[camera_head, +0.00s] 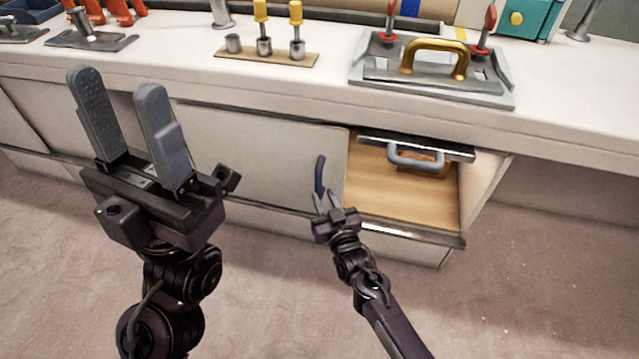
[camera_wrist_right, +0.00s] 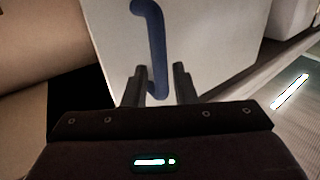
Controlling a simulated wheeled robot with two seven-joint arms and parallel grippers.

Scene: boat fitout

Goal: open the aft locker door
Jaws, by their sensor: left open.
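A pale locker door panel (camera_head: 262,155) is in the counter front, with a dark blue bar handle (camera_head: 320,176) near its right edge. I cannot tell whether it is the aft door or how far it stands open. My right gripper (camera_head: 326,200) is at the handle's lower end. In the right wrist view the handle (camera_wrist_right: 156,45) runs down between the two fingers (camera_wrist_right: 160,85), which stand apart on either side; contact is unclear. My left gripper (camera_head: 123,110) is open and empty, raised in front of the counter at the left.
Right of the panel is an open wood-lined bay (camera_head: 385,195) with a grey handle (camera_head: 415,158) at its top. The worktop (camera_head: 335,110) holds a metal plate with a gold handle (camera_head: 435,58) and a wooden strip with pegs (camera_head: 266,55). The floor (camera_head: 520,270) is clear.

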